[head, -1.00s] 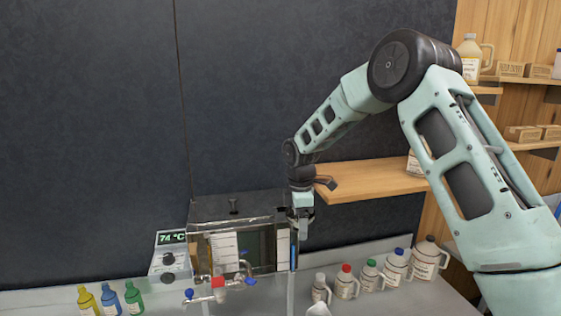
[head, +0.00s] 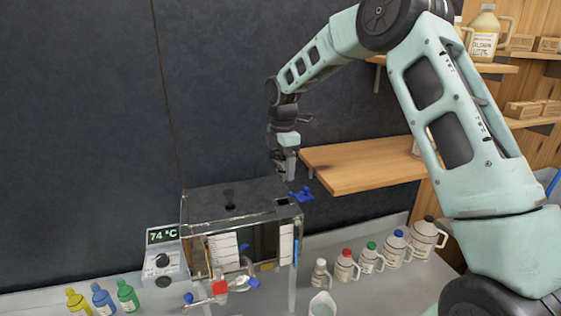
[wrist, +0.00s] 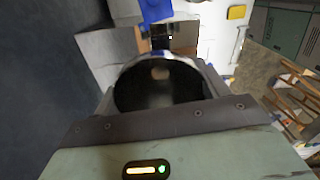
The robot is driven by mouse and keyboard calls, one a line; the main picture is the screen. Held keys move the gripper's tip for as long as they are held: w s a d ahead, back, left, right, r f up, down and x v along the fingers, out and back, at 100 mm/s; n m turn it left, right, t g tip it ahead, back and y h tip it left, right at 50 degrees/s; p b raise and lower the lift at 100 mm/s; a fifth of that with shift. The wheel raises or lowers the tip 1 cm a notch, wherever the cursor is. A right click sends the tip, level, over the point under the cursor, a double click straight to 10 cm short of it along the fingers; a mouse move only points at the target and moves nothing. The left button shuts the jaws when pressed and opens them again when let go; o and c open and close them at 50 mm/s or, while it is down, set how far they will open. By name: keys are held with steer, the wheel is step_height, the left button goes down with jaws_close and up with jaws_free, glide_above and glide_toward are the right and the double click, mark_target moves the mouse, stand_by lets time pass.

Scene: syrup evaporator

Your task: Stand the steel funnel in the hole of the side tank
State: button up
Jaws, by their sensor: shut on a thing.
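My gripper (head: 281,163) is shut on the steel funnel and holds it in the air, above and behind the right end of the glass-fronted tank (head: 270,213). In the wrist view the funnel (wrist: 160,62) shows as a shiny round rim around a dark inside, between the jaws. In the head view the funnel is small and mostly hidden by the gripper. A dark spot (head: 229,207) lies on the tank's top below a black knob (head: 229,196); I cannot tell whether it is a hole. A blue part (head: 301,194) sits at the tank's right top corner.
A control box reading 74 °C (head: 165,254) stands left of the tank. Pipes with a red valve (head: 220,287) are in front. Several capped jugs (head: 345,266) line the counter at right, coloured bottles (head: 103,297) at left. A wooden shelf (head: 365,166) juts out right of my gripper.

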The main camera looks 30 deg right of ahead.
mark_target(283, 180)
steer(key=shift+f+b, duration=1.65)
steer(key=shift+f, duration=0.55)
step_height(283, 180, down, 5)
steer(key=b, duration=0.2)
steer(key=shift+f+b, duration=0.1)
steer(key=shift+b, duration=0.2)
steer(key=shift+s+f, duration=0.1)
steer(key=shift+f, duration=0.3)
steer(key=o, duration=1.1)
steer(key=shift+f, duration=0.1)
steer(key=shift+c, duration=0.2)
steer(key=shift+f, duration=0.1)
steer(key=shift+s, duration=0.1)
steer(key=shift+c, duration=0.5)
